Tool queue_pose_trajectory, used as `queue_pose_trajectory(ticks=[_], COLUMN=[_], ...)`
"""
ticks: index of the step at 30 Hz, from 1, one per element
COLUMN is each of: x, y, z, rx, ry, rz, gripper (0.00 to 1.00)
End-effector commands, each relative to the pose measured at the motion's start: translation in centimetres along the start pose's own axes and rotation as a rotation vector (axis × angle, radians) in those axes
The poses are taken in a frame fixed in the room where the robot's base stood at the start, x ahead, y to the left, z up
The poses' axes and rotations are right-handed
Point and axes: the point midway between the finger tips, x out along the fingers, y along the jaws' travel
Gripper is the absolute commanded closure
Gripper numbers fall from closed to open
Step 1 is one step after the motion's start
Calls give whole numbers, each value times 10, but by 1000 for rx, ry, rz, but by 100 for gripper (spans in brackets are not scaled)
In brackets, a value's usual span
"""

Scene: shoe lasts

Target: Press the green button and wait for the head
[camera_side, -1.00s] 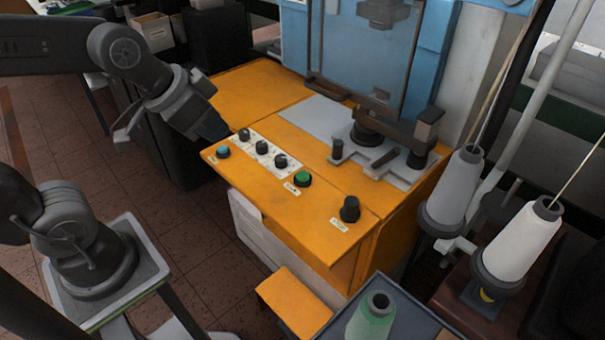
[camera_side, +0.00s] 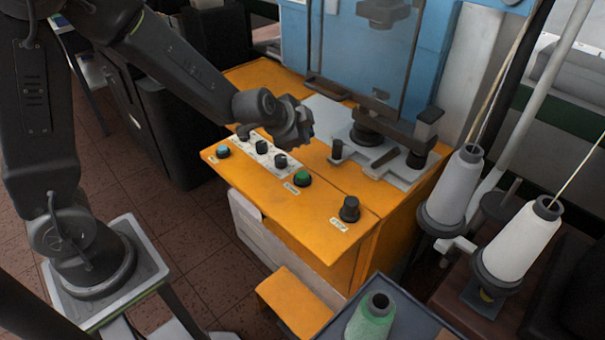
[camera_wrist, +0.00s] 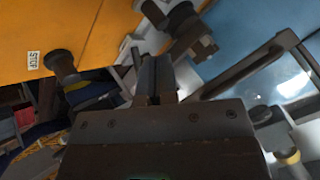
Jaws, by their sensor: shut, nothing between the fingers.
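The green button (camera_side: 303,178) sits on the orange control panel (camera_side: 270,203) in the side view, between a row of black knobs and a larger black knob. My gripper (camera_side: 302,128) hangs above the panel, apart from the button and above it in the picture. In the wrist view, my gripper (camera_wrist: 160,78) has its fingers together with nothing between them. The green button cannot be made out there. The machine's head (camera_side: 385,12) appears at the top of the side view, behind the guard frame, partly cut off.
The large black knob (camera_side: 349,209) stands right of the button; it also shows in the wrist view (camera_wrist: 62,63) beside a STOP label. A blue button (camera_side: 223,151) is at the panel's left. A dark clamp arm (camera_side: 392,124) and a post rise behind the panel.

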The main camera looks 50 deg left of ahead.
Motion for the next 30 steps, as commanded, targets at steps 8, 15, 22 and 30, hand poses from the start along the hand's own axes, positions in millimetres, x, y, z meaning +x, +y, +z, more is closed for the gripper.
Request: queue_pose_trajectory(ticks=[8, 15, 22, 30], x=[0, 10, 32, 54], y=[0, 7, 23, 39], z=[0, 7, 23, 39], rx=[1, 1, 0, -1], ry=[0, -4, -4, -2], rz=[0, 1, 2, 2], gripper=[100, 100, 100, 100])
